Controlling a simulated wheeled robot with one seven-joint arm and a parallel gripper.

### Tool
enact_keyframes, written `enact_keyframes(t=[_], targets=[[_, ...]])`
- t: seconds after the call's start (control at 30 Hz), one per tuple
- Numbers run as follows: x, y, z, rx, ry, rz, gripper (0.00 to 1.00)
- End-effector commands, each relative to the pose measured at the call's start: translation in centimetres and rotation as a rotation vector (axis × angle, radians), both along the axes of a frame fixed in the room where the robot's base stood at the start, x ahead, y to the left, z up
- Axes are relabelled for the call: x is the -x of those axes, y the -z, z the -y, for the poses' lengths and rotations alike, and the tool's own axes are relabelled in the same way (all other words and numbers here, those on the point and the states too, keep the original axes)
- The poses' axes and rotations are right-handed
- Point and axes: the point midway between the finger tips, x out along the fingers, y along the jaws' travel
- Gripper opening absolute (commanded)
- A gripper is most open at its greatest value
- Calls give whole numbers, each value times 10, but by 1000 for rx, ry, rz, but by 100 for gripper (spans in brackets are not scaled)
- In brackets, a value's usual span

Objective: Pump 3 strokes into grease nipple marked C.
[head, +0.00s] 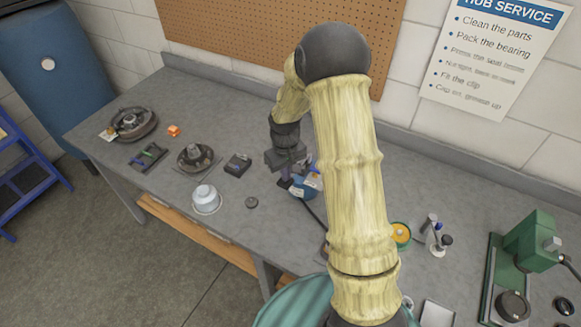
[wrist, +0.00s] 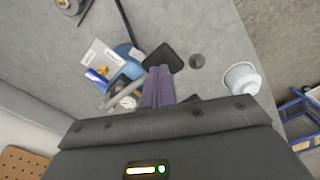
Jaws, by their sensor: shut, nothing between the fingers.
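A blue piece of equipment (head: 305,187) with white labels stands on the grey bench, close beside my gripper (head: 285,181). It also shows in the wrist view (wrist: 128,65), with a round white dial (wrist: 127,102), a grey bar and a black hose (wrist: 128,22) leading away. My gripper in the wrist view (wrist: 158,70) has its two purple-grey fingers together, with nothing held. A black flat pad (wrist: 163,54) lies at or just beyond the fingertips; I cannot tell whether they touch. No grease nipple or letter C can be made out.
Left along the bench are a white pot (head: 206,200), a hub part (head: 197,158), a small tray (head: 238,165) and a drum-like part (head: 134,123). A dark puck (head: 252,202) lies nearby. A green press (head: 530,245) stands at right.

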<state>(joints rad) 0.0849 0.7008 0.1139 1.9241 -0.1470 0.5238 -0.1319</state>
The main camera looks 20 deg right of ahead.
Motion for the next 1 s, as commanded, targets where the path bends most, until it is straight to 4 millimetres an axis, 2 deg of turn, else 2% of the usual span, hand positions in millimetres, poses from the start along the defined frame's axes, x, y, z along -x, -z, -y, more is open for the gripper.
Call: enact_keyframes(t=[0.6, 1.0], targets=[[3, 25, -2, 0, 0, -2, 0], [3, 26, -2, 0, 0, -2, 0]])
